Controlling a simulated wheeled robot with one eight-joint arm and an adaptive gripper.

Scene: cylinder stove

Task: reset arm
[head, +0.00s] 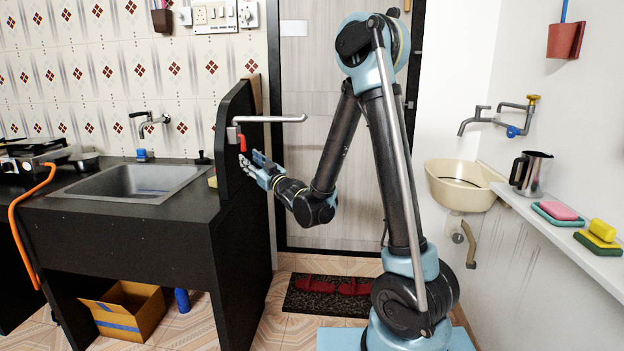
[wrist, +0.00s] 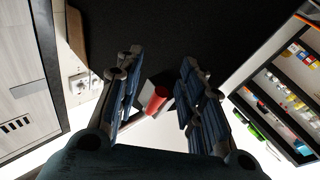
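My arm stands on the right half of the head view, with its forearm bent toward the left. My gripper (head: 258,164) is beside the black side panel (head: 240,210) of the counter. In the wrist view its two fingers (wrist: 160,68) are spread apart with nothing held between them. A small red handle (head: 242,142) hangs under a grey pipe (head: 270,119) at the panel, just above and left of the gripper. A red piece (wrist: 157,100) shows between the fingers in the wrist view, farther away; I cannot tell for sure that it is the same handle.
The black counter has a sink (head: 135,183) and a stove (head: 35,155) with an orange hose (head: 22,220). A cardboard box (head: 128,309) sits below. A basin (head: 462,186) and a shelf with a steel jug (head: 532,173) stand right. A dark mat (head: 305,302) lies by the door.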

